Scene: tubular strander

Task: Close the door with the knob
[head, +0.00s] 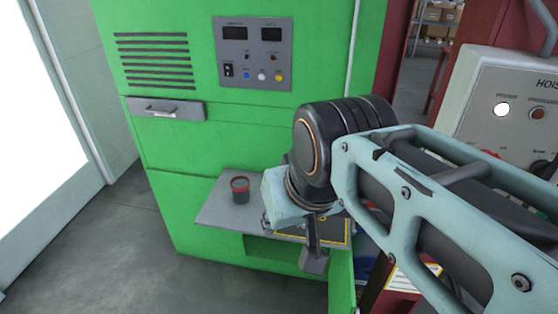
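A green machine cabinet (190,145) stands in front of me. A narrow green panel (341,286), which looks like its door seen nearly edge-on, stands out at the lower right of the cabinet. I see no knob on it; my arm covers much of this area. My gripper (314,255) points down in front of the grey shelf, close to the left of the green panel. Only part of it shows below the wrist, and whether its fingers are open or touch anything is unclear.
A grey shelf (217,208) sticks out from the cabinet and carries a dark red-rimmed cup (240,190). A drawer handle (160,108) and a control panel (253,52) are above. A grey hoist box (510,105) is at right. Floor (110,245) at left is clear.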

